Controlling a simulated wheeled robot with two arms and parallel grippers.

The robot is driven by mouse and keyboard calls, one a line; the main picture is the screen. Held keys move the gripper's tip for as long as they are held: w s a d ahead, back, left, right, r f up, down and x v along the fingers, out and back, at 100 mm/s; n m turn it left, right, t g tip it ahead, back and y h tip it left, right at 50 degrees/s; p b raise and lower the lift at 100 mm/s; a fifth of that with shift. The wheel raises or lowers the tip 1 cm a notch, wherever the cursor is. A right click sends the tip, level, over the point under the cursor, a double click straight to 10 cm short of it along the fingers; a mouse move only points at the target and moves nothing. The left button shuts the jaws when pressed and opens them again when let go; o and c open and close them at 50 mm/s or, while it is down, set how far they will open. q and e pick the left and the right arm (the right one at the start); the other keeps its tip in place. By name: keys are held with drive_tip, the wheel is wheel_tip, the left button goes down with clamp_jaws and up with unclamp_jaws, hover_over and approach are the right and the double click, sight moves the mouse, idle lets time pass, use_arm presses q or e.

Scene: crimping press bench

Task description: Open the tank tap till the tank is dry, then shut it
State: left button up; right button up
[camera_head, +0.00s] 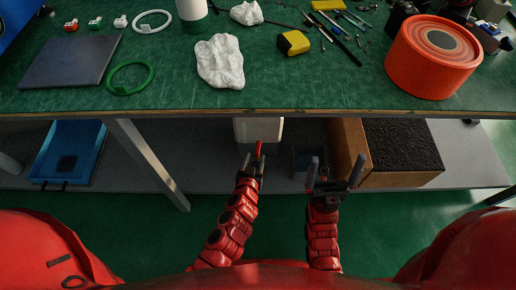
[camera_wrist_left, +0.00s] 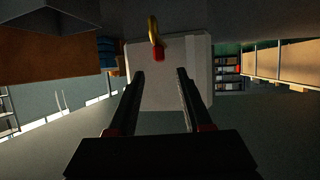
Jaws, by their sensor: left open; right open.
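The tank is a pale white container (camera_head: 262,129) on the shelf under the bench, its upper part hidden by the bench top. In the left wrist view the tank (camera_wrist_left: 193,82) fills the middle. A brass tap (camera_wrist_left: 154,28) with a red handle (camera_wrist_left: 159,53) is in front of it. My left gripper (camera_head: 253,160) is just in front of the tank. In the left wrist view this gripper (camera_wrist_left: 160,74) is open and empty, its fingertips pointing toward the tap, with no contact visible. I cannot tell if water runs. My right gripper (camera_head: 335,169) is open and empty, further right.
A cardboard box with dark filling (camera_head: 400,150) stands on the shelf (camera_head: 215,165) beyond my right gripper. A blue tray (camera_head: 88,140) is at the left, behind a metal leg (camera_head: 148,165). The cluttered bench top (camera_head: 180,92) overhangs the shelf.

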sight(258, 147)
use_arm(q)
drive_tip(key=b+x, duration=0.1)
drive_tip(key=x, duration=0.6)
drive_tip(key=shift+w+f, duration=0.1)
drive_tip(key=shift+f, duration=0.05)
clamp_jaws()
